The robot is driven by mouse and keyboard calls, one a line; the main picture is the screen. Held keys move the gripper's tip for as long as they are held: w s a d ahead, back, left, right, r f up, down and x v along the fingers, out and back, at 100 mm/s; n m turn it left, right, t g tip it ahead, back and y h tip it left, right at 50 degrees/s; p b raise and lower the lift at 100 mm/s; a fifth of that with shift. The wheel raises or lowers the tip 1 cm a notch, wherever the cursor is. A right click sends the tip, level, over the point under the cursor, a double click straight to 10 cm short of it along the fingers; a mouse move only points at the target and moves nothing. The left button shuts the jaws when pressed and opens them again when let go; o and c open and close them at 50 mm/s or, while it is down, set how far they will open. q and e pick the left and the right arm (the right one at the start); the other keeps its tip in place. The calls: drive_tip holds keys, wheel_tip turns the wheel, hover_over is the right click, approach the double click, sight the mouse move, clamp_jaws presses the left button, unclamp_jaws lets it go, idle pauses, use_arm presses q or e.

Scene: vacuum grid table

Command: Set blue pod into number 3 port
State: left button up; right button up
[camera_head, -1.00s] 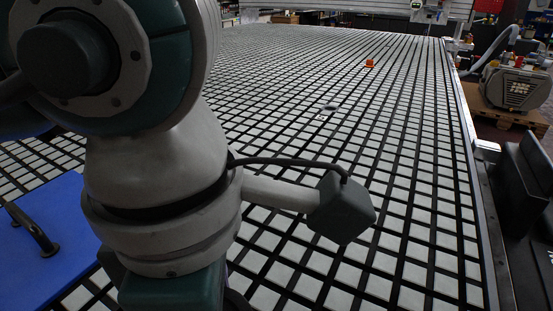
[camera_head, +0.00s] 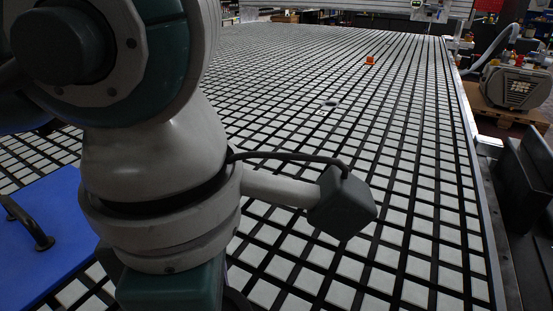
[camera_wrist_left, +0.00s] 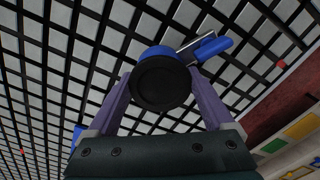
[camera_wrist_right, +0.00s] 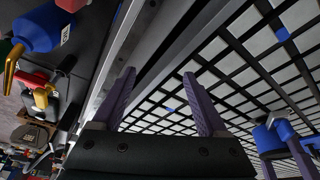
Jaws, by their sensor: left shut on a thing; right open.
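The blue pod (camera_wrist_left: 158,52) shows in the left wrist view with a black round end facing the camera. My left gripper (camera_wrist_left: 162,90) is shut on it, one purple finger on each side. The pod also shows at the right of the right wrist view (camera_wrist_right: 267,138), beside the left gripper's purple fingers, above the grid table (camera_wrist_right: 280,75). My right gripper (camera_wrist_right: 160,90) is open and empty, with its fingers apart near the table's edge. Neither gripper shows in the head view, where an arm link of mine fills the left. I cannot make out a number 3 port.
In the head view, a blue panel (camera_head: 50,225) with a black handle lies at the left. A small orange block (camera_head: 369,61) sits far back on the grid, and a dark round spot (camera_head: 330,103) lies nearer. A pump (camera_head: 515,88) stands beyond the right edge.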

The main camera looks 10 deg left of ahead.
use_arm(q)
drive_tip(key=shift+f, duration=0.1)
use_arm(e)
drive_tip(key=shift+d+f, duration=0.1)
drive_tip(key=shift+f, duration=0.1)
idle(0.4)
use_arm(q)
drive_tip(key=shift+f+b, duration=0.1)
drive_tip(key=shift+b, duration=0.2)
use_arm(e)
drive_tip(key=shift+f, duration=0.2)
use_arm(q)
drive_tip(key=shift+s+d+f+b, duration=0.1)
drive_tip(key=shift+s+f+b, duration=0.05)
drive_tip(key=shift+f+b, duration=0.4)
use_arm(e)
drive_tip(key=shift+f, duration=0.1)
use_arm(q)
drive_tip(key=shift+f+b, duration=0.2)
drive_tip(key=shift+b, duration=0.3)
use_arm(e)
drive_tip(key=shift+f, duration=0.15)
use_arm(q)
drive_tip(key=shift+d+f, duration=0.1)
drive_tip(key=shift+f, duration=0.05)
use_arm(e)
drive_tip(key=shift+f, duration=0.1)
idle(0.5)
use_arm(q)
drive_tip(key=o, duration=1.5)
